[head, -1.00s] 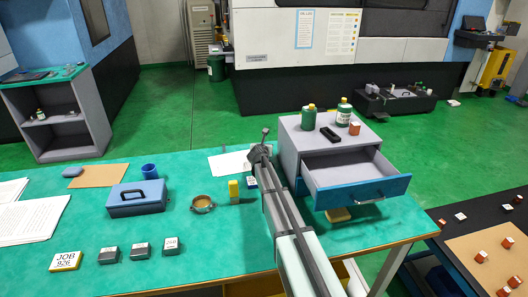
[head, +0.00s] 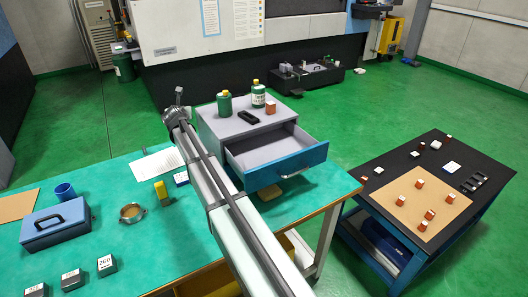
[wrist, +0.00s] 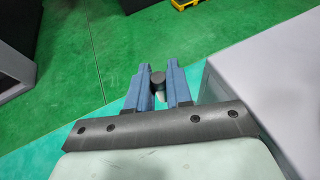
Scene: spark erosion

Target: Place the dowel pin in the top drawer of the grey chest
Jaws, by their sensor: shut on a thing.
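My gripper (wrist: 157,88) is shut on the dowel pin (wrist: 157,77), a small dark round-topped piece between the blue fingers in the wrist view. In the head view my gripper (head: 178,100) is raised, left of the grey chest (head: 212,118); the pin cannot be made out clearly there. The chest stands on the green bench. A drawer with a blue front (head: 295,166) is pulled out to the right, and its grey inside looks empty. My arm hides part of the chest's left side.
Green bottles (head: 259,97), a black object (head: 247,117) and a red-brown block (head: 270,108) stand on the chest top. A yellow item (head: 161,190), a brass ring (head: 132,212) and a blue box (head: 55,223) are on the bench. A dark cart (head: 400,165) stands right.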

